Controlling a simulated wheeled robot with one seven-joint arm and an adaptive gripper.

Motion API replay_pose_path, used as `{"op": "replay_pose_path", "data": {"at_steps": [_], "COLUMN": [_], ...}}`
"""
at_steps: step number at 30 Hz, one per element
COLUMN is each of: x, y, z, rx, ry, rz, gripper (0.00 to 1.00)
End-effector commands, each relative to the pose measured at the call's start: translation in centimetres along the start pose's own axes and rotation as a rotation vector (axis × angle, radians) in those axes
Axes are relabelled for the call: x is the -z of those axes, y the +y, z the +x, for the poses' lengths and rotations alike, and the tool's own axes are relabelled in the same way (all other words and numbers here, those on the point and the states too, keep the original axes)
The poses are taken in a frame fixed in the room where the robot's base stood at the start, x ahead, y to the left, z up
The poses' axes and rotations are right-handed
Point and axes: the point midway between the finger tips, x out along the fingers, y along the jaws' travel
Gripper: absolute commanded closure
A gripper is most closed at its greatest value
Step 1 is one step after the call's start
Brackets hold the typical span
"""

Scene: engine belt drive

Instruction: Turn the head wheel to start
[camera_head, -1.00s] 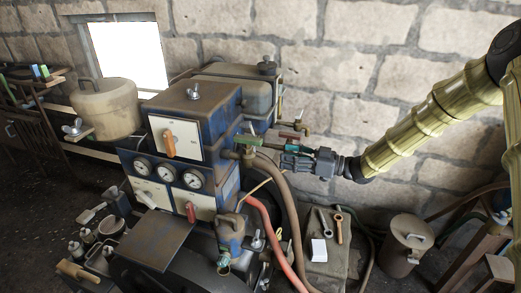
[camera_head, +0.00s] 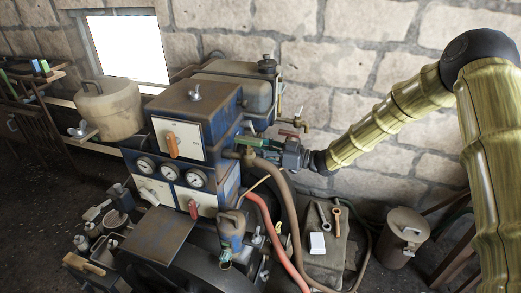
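The blue, worn engine unit (camera_head: 195,105) stands in the middle, with a small wing-shaped knob (camera_head: 195,93) on its top. I cannot tell for sure which part is the head wheel. A green handle-like part (camera_head: 246,142) sticks out on the unit's right side, near a brass fitting. My gripper (camera_head: 268,147) reaches in from the right and its fingers are at or very close to this green part. The fingertips are small and partly lost against the pipes, so contact and opening are unclear.
A brown hose (camera_head: 284,190) and a red hose (camera_head: 268,225) run down below my gripper. A brass tap (camera_head: 300,122) and a red lever (camera_head: 289,133) sit just above it. A stone wall (camera_head: 400,60) stands behind. A lidded metal can (camera_head: 402,238) stands at the lower right.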

Motion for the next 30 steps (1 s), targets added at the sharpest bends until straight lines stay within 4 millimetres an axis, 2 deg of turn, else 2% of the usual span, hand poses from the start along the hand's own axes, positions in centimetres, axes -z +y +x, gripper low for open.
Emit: {"op": "replay_pose_path", "data": {"at_steps": [2,3,10,20,30], "x": [-0.01,-0.01,-0.01,-0.21,-0.65], "y": [0.0,-0.01,0.0,0.0,0.0], "z": [-0.01,-0.01,-0.03,0.0,0.0], "rx": [0.0,0.0,0.0,0.0,0.0], "ry": [0.0,0.0,0.0,0.0,0.0], "rz": [0.0,0.0,0.0,-0.03,-0.218], "gripper": [0.51,0.55,0.96,0.96,0.96]}}
